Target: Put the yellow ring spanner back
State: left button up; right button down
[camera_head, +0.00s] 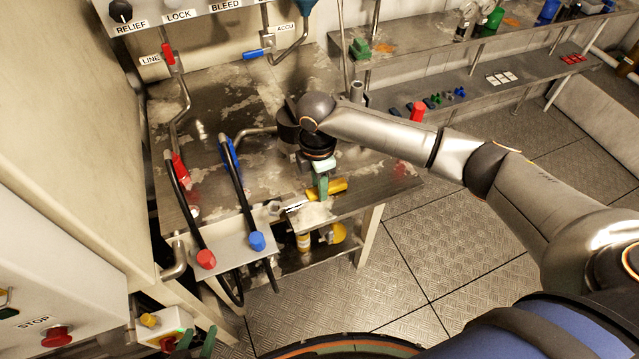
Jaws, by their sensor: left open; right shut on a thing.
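My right gripper (321,188), with green fingers, reaches in from the right and points down over the front edge of the metal bench (352,203). It is shut on the yellow ring spanner (338,186), whose yellow handle shows on both sides of the fingers. The spanner's grey metal end points left and down, towards a small round metal fitting (274,207). I cannot tell whether they touch, or whether the spanner rests on the bench. My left gripper (196,342), also with green fingers, is open and looks empty at the bottom left.
A panel (225,251) with red and blue knobs and black hoses stands left of the spanner. Red and blue valve levers are behind it. A STOP box (60,300) is near my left gripper. Shelves (480,85) with small parts are at the back right. The right floor is clear.

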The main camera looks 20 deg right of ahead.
jog(key=shift+f, duration=0.15)
jog(key=c, duration=0.6)
grip_release()
notch_tip(320, 180, up, 12)
jog(key=shift+a+r+p, duration=0.2)
jog(key=shift+p, duration=0.2)
